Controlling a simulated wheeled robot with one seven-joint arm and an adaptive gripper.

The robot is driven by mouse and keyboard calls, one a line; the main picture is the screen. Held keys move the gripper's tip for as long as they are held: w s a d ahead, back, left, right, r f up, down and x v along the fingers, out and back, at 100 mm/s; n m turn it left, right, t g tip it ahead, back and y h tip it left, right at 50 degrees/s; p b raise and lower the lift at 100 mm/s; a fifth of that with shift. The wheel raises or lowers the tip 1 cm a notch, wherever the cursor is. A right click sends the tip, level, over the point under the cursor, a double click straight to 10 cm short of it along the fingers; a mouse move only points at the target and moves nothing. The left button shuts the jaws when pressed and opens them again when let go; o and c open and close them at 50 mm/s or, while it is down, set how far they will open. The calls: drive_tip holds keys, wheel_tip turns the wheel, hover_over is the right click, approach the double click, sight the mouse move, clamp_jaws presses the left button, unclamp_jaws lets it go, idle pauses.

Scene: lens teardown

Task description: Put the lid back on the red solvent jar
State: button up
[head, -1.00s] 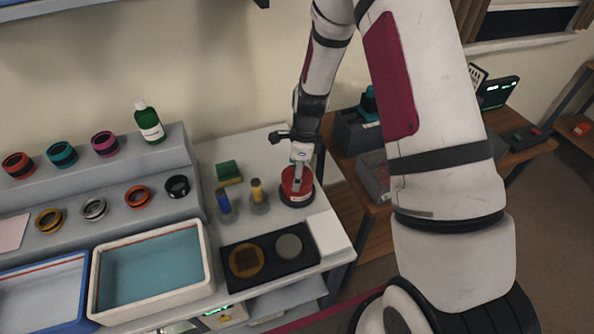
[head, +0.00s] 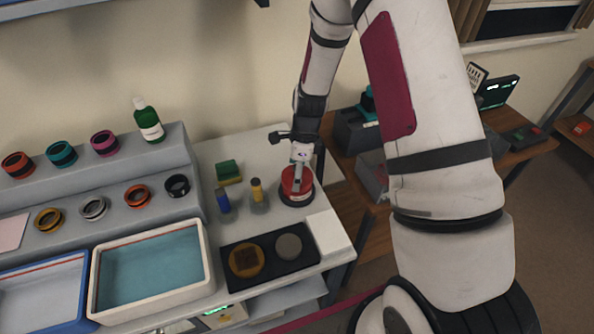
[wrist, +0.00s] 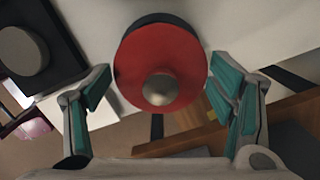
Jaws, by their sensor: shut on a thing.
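The red lid (wrist: 150,50), a round disc with a pale metal knob (wrist: 160,89), lies between the two fingers of my gripper (wrist: 161,75) in the wrist view. My gripper (head: 298,174) is shut on it and points down over the solvent jar (head: 287,199) in the head view. The jar has red on it, a dark lower part and a pale label. In the wrist view a dark rim shows past the far edge of the lid, so the two overlap. I cannot tell whether the lid touches the jar; the fingers and lid hide the jar's mouth.
A black tray (head: 268,266) with two round pieces and a white pad (head: 328,232) are in front. The bench's right edge is close.

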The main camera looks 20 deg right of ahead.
idle(0.3)
drive_tip(key=o, duration=1.2)
drive_tip(key=shift+r, duration=0.1)
drive_tip(key=shift+r+p, duration=1)
drive_tip(key=shift+r, duration=2.4)
clamp_jaws()
drive_tip(key=shift+f, duration=0.1)
